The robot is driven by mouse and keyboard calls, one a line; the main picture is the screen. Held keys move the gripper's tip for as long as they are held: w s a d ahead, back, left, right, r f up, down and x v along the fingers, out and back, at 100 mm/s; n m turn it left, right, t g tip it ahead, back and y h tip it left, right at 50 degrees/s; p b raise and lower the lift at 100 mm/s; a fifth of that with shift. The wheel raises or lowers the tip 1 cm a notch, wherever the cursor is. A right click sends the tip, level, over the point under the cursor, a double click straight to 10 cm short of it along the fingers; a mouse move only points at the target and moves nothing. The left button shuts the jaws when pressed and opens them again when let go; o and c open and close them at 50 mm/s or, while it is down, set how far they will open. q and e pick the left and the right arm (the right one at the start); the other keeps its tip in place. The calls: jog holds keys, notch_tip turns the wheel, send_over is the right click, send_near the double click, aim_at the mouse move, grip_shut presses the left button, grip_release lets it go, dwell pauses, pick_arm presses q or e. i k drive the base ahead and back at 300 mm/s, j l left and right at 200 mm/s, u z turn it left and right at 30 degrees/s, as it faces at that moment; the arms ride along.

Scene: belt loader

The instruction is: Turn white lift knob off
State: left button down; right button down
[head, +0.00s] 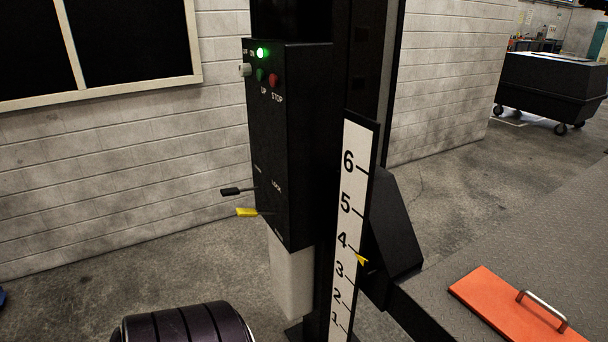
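The white lift knob (245,69) sticks out from the upper left of the black control box (311,140), which is mounted on a dark post. A green lamp (262,53) above it is lit. A green button (260,75) marked UP and a red button (274,80) marked STOP sit to the right of the knob. The exact turn position of the knob is too small to tell.
A black lever (236,191) and a yellow lever (247,212) stick out from the box's lower side. A numbered scale (352,205) stands right of it. A platform carries an orange plate (500,308) with a handle. A black wheeled bin (548,88) stands far right.

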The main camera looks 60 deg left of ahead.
aim_at(244, 70)
jog(key=k+l+u, duration=0.1)
jog(key=u, duration=1.9)
jog(key=i+j+z, duration=0.1)
jog(key=z, duration=0.6)
jog(key=i+j+z, duration=0.2)
jog(key=j+z, duration=0.2)
jog(key=j, duration=0.75)
jog(key=j+z, duration=0.35)
jog(key=j, duration=0.85)
jog(key=j+z, duration=0.1)
jog(key=j, duration=3.35)
